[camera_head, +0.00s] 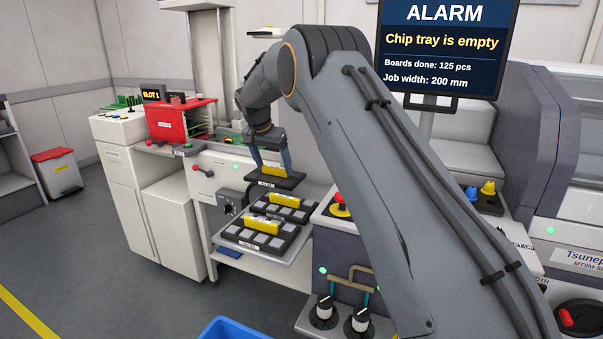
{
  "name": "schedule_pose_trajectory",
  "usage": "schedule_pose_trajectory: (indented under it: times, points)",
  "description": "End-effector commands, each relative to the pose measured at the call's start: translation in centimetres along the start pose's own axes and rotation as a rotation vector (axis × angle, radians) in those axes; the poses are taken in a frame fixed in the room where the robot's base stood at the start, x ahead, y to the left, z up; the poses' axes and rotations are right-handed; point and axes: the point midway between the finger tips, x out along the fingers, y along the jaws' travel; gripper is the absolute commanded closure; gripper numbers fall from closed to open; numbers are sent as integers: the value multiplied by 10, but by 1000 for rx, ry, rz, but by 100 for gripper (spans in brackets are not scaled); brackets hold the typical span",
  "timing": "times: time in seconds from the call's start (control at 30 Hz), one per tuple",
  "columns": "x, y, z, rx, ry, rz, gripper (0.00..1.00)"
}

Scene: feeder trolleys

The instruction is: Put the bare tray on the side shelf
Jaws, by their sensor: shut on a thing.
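My gripper (271,164) is shut on the yellow handle of a dark tray (288,182). The tray hangs about level above the pull-out shelf (222,239), and no grey blocks show on its visible top. Its label faces the camera. Two other dark trays with yellow handles and grey blocks rest on the pull-out shelf: a rear tray (299,214) and a front tray (240,234). I cannot tell which surface is the side shelf.
A red rack (180,120) stands on the white cabinets at the left. A dark blue cabinet with a red button (338,198) is right of the trays. A blue bin (240,330) is on the floor in front. A screen (437,45) reads "Chip tray is empty".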

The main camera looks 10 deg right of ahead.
Motion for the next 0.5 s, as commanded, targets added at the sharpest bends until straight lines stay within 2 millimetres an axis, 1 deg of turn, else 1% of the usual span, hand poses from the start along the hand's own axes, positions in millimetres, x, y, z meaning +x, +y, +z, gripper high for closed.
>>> schedule_pose_trajectory:
  times: [0.03, 0.1, 0.2, 0.3, 0.4, 0.5]
  points:
    - [-1, 13, -6, 3, 0, 1, 69]
    - [1, 28, -11, 2, 0, 1, 69]
    - [5, 50, -19, 2, 0, 1, 69]
    - [8, 68, -26, 0, 0, -1, 69]
    - [11, 80, -31, 0, 1, -1, 69]
    - [12, 86, -33, -2, 1, -2, 69]
